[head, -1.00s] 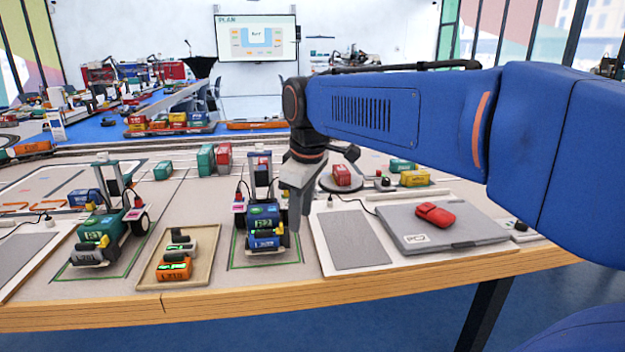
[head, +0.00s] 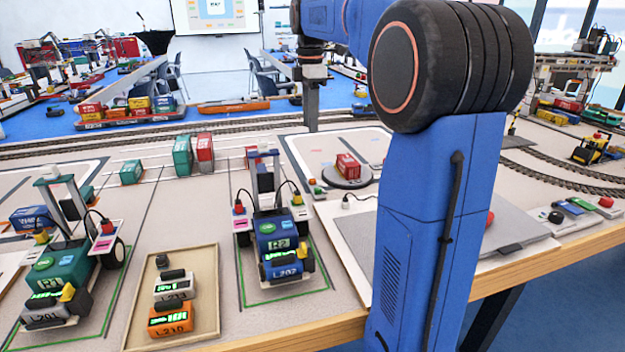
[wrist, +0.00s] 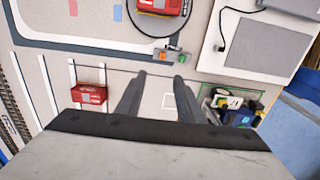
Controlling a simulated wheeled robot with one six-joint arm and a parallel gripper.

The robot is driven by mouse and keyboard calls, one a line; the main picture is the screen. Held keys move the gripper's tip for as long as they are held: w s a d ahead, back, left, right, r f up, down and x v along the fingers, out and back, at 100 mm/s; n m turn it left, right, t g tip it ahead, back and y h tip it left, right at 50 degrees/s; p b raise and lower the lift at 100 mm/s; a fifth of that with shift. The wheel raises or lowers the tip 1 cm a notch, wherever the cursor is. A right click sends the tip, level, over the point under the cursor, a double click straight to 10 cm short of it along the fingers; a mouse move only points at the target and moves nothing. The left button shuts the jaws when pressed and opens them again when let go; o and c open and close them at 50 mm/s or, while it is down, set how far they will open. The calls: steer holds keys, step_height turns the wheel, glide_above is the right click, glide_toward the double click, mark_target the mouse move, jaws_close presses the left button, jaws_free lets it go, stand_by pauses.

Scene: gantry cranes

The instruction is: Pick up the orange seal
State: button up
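The orange seal looks to be the small orange piece (wrist: 159,56) in the wrist view. It sits on the table beside a small green piece (wrist: 186,58), just below the round turntable. In the head view the two pieces are tiny marks left of the turntable, too small to tell apart surely. My gripper (wrist: 162,76) points down with its two fingers apart and nothing visible between them. In the wrist view the orange piece lies just beyond the fingertips. The gripper also shows at the back in the head view (head: 312,125), its tips above the table.
A red container (head: 347,166) stands on the turntable (head: 336,183). A tray (head: 205,262) holds grey and orange labelled blocks. Another red container (wrist: 88,93) is left in the wrist view.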

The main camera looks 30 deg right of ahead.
glide_above(312, 179)
steer(key=f, duration=1.1)
steer(key=shift+w+f, duration=0.15)
steer(key=shift+w, duration=0.1)
steer(key=shift+s+d+f, duration=0.1)
steer(key=shift+s+f, duration=0.05)
steer(key=shift+f, duration=1.2)
steer(key=shift+s+f, duration=0.1)
steer(key=shift+f, duration=1.25)
steer(key=shift+c, duration=0.6)
jaws_close()
